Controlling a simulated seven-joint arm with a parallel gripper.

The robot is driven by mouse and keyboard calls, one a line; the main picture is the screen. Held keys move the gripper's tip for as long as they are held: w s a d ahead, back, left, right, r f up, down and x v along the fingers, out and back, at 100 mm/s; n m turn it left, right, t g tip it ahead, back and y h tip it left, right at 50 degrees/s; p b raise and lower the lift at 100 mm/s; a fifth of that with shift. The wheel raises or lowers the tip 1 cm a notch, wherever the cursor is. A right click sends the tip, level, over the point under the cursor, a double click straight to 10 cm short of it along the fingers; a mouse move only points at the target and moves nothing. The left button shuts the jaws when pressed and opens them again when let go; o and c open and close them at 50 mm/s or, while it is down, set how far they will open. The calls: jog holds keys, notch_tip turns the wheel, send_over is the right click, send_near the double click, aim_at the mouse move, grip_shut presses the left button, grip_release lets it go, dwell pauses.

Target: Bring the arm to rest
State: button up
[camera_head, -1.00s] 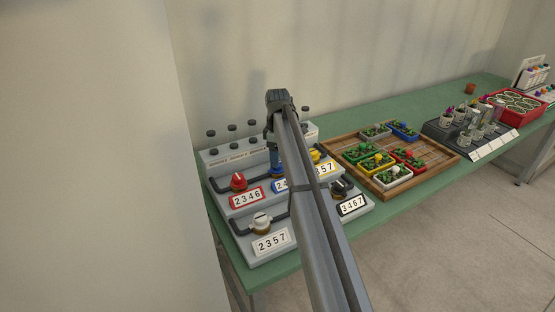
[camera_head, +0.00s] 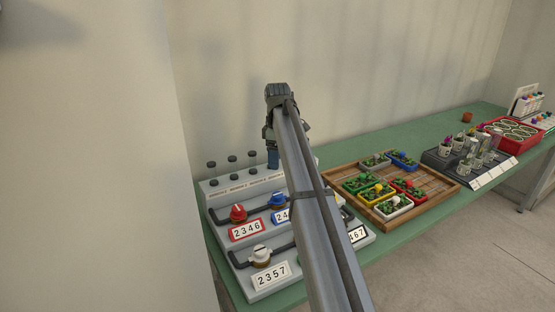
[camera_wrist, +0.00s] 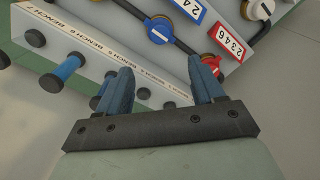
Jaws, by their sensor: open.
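My gripper (camera_wrist: 166,82) is open and empty in the wrist view, its two blue fingers apart. The grey valve panel (camera_wrist: 225,52) lies beyond them. In the head view my gripper (camera_head: 272,158) hangs over the back part of the valve panel (camera_head: 222,203), pointing down. The panel carries a red knob (camera_head: 238,212), a blue knob (camera_head: 278,200) and a white knob (camera_head: 261,254), with number plates by them.
The panel stands on a green bench (camera_head: 398,219). A wall runs behind the bench.

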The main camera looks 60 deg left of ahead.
dwell(0.4)
